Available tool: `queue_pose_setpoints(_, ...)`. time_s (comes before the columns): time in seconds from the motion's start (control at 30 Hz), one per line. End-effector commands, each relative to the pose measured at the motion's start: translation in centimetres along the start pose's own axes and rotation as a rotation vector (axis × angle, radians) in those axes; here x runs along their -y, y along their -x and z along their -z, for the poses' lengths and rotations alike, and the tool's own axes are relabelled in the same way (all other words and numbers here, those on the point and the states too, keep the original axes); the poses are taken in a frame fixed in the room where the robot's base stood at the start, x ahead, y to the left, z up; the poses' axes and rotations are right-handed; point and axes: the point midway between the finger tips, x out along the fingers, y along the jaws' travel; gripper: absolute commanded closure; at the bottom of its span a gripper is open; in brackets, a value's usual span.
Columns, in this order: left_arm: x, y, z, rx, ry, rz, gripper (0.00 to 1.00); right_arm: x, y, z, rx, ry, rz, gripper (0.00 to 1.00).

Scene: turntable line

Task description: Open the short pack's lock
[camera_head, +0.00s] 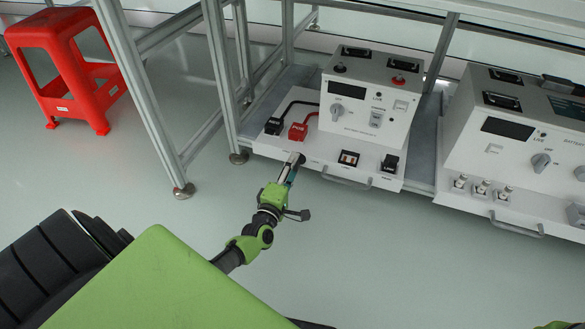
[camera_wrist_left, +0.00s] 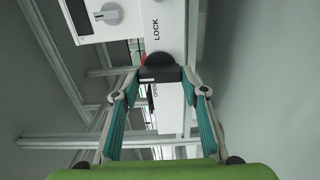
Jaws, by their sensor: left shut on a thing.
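The left gripper (camera_head: 290,172) is at the front edge of the left white pack (camera_head: 362,125), left of its pull handle. In the left wrist view, the left gripper (camera_wrist_left: 161,75) has its two teal-padded fingers closed on a black lock knob (camera_wrist_left: 160,74). The word LOCK is printed above the knob and OPEN below it, partly hidden. A bit of red shows just behind the knob. In the head view the fingers largely cover the knob. My right gripper is not in view.
A black plug (camera_head: 274,126) and a red plug (camera_head: 298,131) with cables sit on the pack's base. Another larger white unit (camera_head: 515,150) stands to the right. A red stool (camera_head: 72,65) stands at upper left beside the metal frame (camera_head: 141,90). The floor in front is clear.

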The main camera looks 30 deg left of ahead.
Motion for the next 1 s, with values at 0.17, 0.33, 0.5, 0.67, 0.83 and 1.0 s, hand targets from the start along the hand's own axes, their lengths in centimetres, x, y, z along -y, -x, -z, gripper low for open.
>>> queue_pose_setpoints(0.17,0.21,0.10,-0.02,0.001,0.026,0.004,0.81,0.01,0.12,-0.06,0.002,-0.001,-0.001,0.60)
queue_pose_setpoints(0.33,0.20,0.10,-0.02,0.001,0.032,0.004,0.81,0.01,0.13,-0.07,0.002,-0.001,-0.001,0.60)
queue_pose_setpoints(0.5,0.20,0.10,-0.02,0.000,0.033,0.004,0.81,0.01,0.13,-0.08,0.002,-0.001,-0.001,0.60)
queue_pose_setpoints(0.67,0.19,0.10,-0.02,0.000,0.032,0.004,0.43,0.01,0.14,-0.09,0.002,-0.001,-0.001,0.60)
queue_pose_setpoints(0.83,0.11,0.05,-0.02,0.000,0.031,0.002,0.43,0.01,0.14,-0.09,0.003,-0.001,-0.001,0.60)
queue_pose_setpoints(1.0,0.11,0.19,-0.01,0.000,0.030,0.002,0.43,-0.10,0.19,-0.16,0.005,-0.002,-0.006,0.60)
